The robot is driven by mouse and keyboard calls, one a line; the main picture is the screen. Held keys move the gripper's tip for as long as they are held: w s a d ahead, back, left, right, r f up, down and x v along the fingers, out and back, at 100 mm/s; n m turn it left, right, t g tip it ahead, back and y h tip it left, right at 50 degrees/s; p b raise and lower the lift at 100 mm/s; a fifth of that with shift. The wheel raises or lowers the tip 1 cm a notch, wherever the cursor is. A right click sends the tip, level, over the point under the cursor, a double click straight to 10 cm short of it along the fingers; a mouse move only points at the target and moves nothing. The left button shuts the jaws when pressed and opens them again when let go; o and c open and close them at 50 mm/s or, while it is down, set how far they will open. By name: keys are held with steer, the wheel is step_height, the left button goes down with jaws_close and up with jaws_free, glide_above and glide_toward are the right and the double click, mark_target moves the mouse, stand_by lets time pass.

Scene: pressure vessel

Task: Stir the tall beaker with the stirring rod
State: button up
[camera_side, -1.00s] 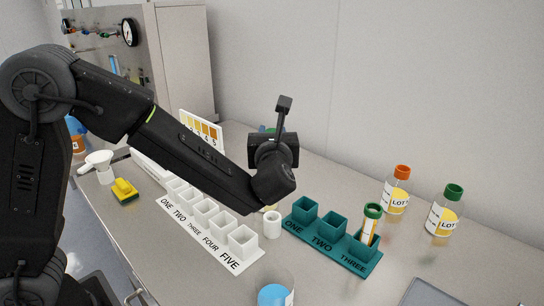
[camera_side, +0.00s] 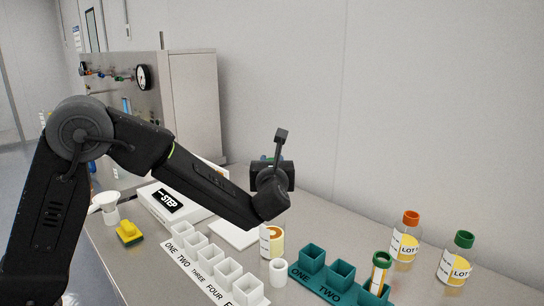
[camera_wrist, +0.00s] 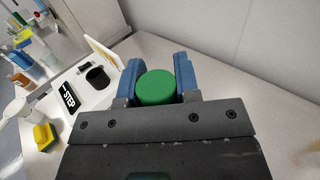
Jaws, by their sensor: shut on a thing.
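My gripper (camera_wrist: 158,85) has its blue fingers on either side of a round green cap (camera_wrist: 156,88) and is shut on it. The body below the cap is hidden in the wrist view. In the side view, my arm hides most of the gripper; a little blue and green (camera_side: 268,158) shows behind it. A labelled container with yellow contents (camera_side: 276,240) shows just below my arm; I cannot tell whether it belongs to the green cap. I cannot make out a stirring rod or a tall beaker for certain in either view.
A white rack (camera_side: 209,272) and a teal rack (camera_side: 297,272) stand in front, the teal one holding a green-capped tube (camera_side: 380,270). A white cup (camera_side: 278,272) stands between them. Bottles with orange (camera_side: 411,217) and green (camera_side: 465,239) caps stand right. A STEP box (camera_side: 160,207) and yellow sponge (camera_side: 129,232) are left.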

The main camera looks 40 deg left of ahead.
step_height(320, 180, down, 10)
steer(key=shift+r, duration=0.2)
stand_by(0.7)
stand_by(0.5)
